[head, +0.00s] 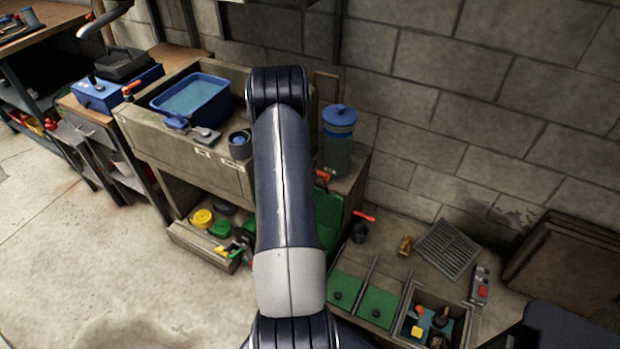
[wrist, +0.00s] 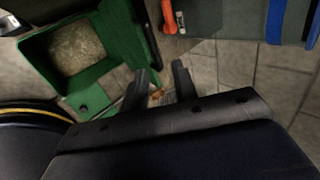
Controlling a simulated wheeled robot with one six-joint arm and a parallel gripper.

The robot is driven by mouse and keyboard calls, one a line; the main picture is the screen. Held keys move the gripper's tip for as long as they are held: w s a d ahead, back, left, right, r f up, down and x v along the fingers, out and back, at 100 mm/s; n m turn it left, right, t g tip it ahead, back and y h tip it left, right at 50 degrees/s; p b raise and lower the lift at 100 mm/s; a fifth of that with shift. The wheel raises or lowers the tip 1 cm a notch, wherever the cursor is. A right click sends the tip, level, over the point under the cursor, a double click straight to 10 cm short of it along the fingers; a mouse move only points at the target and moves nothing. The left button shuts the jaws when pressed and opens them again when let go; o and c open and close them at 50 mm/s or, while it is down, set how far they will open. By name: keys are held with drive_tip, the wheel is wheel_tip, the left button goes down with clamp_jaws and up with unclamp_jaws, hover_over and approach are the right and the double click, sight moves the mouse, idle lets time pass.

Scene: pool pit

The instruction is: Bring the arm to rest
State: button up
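My arm rises through the middle of the head view and bends away at the top. My gripper is hidden behind the arm in that view. In the wrist view my gripper (wrist: 160,84) shows two dark fingers standing apart, with a gap between them. No object is seen held between the fingers. A small tan item shows through the gap, farther off.
A workbench holds a blue basin (head: 192,98) and a blue-lidded canister (head: 338,140). A metal grate (head: 447,249) and a tool box (head: 432,318) lie at lower right. A green bin (wrist: 112,77) is close to my gripper. Open floor (head: 60,260) lies at left.

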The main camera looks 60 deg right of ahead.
drive_tip(key=shift+f, duration=0.1)
drive_tip(key=x, duration=1)
drive_tip(key=shift+f, duration=0.2)
